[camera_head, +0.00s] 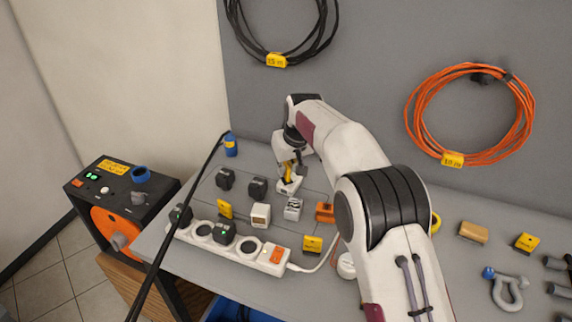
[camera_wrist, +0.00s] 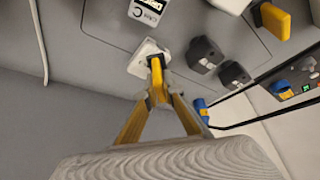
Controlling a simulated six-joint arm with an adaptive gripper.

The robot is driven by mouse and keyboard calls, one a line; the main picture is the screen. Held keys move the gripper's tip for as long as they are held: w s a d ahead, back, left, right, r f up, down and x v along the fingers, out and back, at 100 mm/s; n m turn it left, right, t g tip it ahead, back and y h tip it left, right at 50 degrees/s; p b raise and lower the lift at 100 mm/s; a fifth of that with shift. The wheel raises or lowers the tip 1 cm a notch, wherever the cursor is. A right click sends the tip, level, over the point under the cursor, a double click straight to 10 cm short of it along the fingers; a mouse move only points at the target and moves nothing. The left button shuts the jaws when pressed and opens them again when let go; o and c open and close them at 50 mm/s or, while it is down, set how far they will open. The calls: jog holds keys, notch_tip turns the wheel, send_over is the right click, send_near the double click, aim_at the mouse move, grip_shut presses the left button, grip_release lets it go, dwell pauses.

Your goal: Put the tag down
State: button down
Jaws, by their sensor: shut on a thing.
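My gripper (camera_head: 289,168) reaches down over the back of the grey table. In the wrist view its two yellowish fingers (camera_wrist: 158,97) converge and are shut on a small yellow tag (camera_wrist: 156,72) with a dark end. The tag is upright over a small white block (camera_wrist: 141,53), which shows in the head view (camera_head: 287,187) just below the fingers. I cannot tell whether the tag touches the block. Other yellow tags stand on the table, one at the left (camera_head: 225,209) and one near the front edge (camera_head: 312,244).
Two black plugs (camera_head: 258,188) (camera_head: 225,179), a white block (camera_head: 260,215), a labelled grey-white block (camera_head: 292,208) and an orange block (camera_head: 325,212) stand nearby. A white power strip (camera_head: 235,245) lies along the front left. A black cable (camera_head: 185,205) crosses the left side.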

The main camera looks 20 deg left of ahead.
jog(key=shift+f, duration=1.1)
jog(key=shift+f, duration=0.15)
jog(key=c, duration=2.2)
grip_release()
jog(key=shift+v, duration=6.1)
jog(key=shift+a, duration=0.1)
